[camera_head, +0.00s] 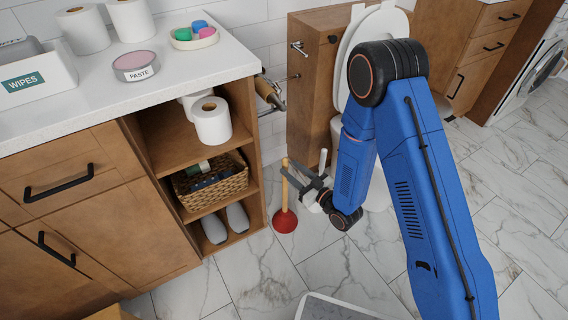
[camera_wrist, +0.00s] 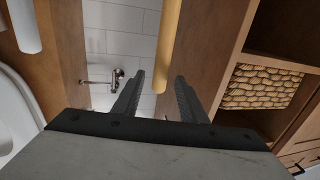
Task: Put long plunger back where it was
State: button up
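The long plunger has a pale wooden handle (camera_head: 285,178) and a red rubber cup (camera_head: 285,222). It stands upright, apparently on the tiled floor, just right of the open shelves. My gripper (camera_head: 292,176) is at the upper part of the handle. In the wrist view, the handle (camera_wrist: 168,45) runs down from the top edge, and its end shows between my gripper's fingers (camera_wrist: 160,78). The fingers are apart, with gaps visible beside the handle, so it does not look clamped. The cup is out of the wrist view.
Open shelves hold a wicker basket (camera_head: 211,182) and a paper roll (camera_head: 211,121), left of the plunger. A white stick (camera_head: 322,161) stands close to my gripper, near the toilet (camera_head: 378,30). A grey-topped object (camera_head: 340,308) lies at the bottom edge. Floor at right is clear.

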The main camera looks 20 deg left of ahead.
jog(key=shift+v, duration=2)
jog(key=w+d+r+m+t+h, duration=0.1)
jog(key=w+d+r+m+h, duration=0.1)
jog(key=w+d+r+h, duration=0.4)
jog(key=w+d+r+m+t+h, duration=0.1)
jog(key=w+d+r+h, duration=0.3)
jog(key=d+r, duration=0.7)
jog(key=s+d+r+m+h, duration=0.15)
jog(key=d+r, duration=0.25)
jog(key=d, duration=0.6)
jog(key=s+d+r+m+g+h, duration=0.2)
jog(key=s+d+r+m+h, duration=0.1)
jog(key=s+d+r, duration=0.4)
jog(key=s+d+r+m+g, duration=0.1)
jog(key=s+d, duration=0.2)
jog(key=s, duration=0.5)
jog(key=s+d+r+m+g+h, duration=0.1)
jog(key=s+d, duration=0.3)
jog(key=s, duration=0.5)
jog(key=s+d+r+m+g, duration=0.1)
jog(key=s+d, duration=0.3)
jog(key=s, duration=0.4)
jog(key=shift+s+d+r+m+g, duration=0.15)
jog(key=shift+s+r+m+g, duration=0.3)
jog(key=shift+m, duration=0.4)
jog(key=shift+w, duration=0.1)
